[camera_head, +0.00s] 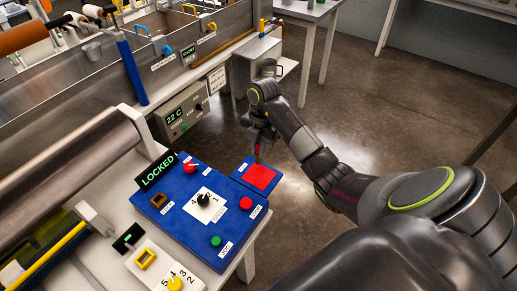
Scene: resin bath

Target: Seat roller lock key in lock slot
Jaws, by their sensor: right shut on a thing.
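My right gripper (258,147) is shut on a small, slim thing with a red part, which I take to be the roller lock key (257,150). It is over the blue tray with a red pad (259,177); whether the key touches the pad I cannot tell. The blue control panel (195,240) lies to the left of the tray. It has a small orange-framed square (158,200) at its upper left, which may be the lock slot. A black display (157,171) reads LOCKED in green. My left gripper is out of view.
The panel carries a central black dial (204,200), red knobs and a green button (215,241). A large metal roller (80,160) lies to the left. A blue post (132,72) and a 22 C display box (183,115) stand behind. Open floor lies to the right.

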